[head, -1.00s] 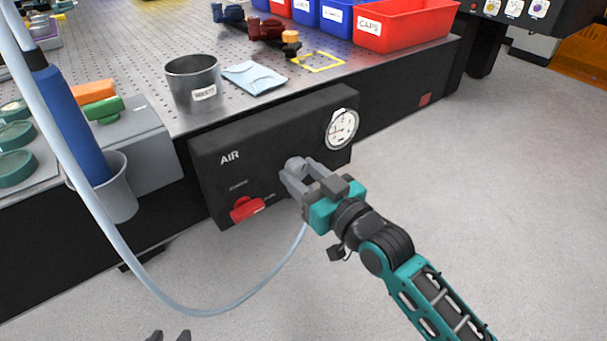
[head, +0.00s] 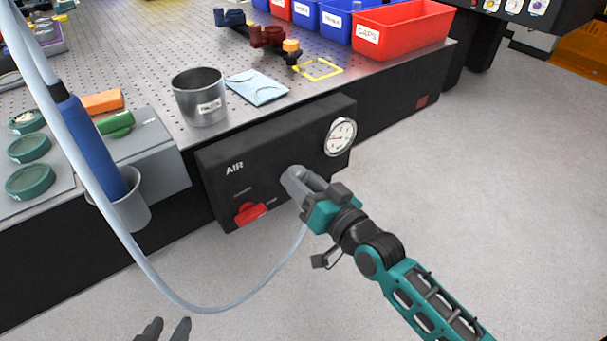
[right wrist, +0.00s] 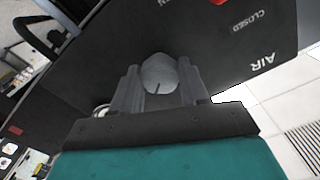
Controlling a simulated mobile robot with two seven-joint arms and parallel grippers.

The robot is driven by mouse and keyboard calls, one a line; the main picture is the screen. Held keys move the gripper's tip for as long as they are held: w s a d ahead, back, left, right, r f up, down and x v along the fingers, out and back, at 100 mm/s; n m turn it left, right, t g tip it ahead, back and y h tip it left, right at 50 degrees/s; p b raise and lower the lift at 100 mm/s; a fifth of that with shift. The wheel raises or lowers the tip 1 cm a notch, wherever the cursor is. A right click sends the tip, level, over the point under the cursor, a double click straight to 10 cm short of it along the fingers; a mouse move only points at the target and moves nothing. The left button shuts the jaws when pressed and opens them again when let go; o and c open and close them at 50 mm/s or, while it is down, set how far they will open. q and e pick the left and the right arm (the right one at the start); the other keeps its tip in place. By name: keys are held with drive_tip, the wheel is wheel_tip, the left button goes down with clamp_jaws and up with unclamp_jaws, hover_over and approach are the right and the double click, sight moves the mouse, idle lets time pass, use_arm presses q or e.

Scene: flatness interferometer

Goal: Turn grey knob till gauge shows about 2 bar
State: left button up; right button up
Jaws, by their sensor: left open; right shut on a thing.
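The black AIR panel (head: 225,190) is on the front of the bench. The grey knob (head: 292,177) sticks out from its middle. My right gripper (head: 300,185) is shut on the knob; in the right wrist view the knob (right wrist: 160,74) sits between its two fingers, with a dark mark on its face. The round white gauge (head: 341,136) is at the panel's upper right; its needle is too small to read surely. My left gripper (head: 166,330) shows only as two dark, parted fingertips at the bottom edge, open and empty.
A red valve handle (head: 250,213) is at the panel's lower left. A pale hose (head: 150,270) loops in front of the bench. A blue-handled tool (head: 95,140) stands in a grey holder (head: 133,212). A metal cup (head: 200,97) stands above the panel. The floor on the right is clear.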

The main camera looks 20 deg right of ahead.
drive_tip(key=shift+r+m, duration=0.1)
drive_tip(key=shift+m, duration=0.5)
drive_tip(key=shift+p, duration=0.3)
drive_tip(key=o, duration=1.1)
drive_tip(key=shift+c, duration=0.2)
drive_tip(key=p+v, duration=0.1)
drive_tip(key=v, duration=1.2)
drive_tip(key=shift+w+a, duration=0.1)
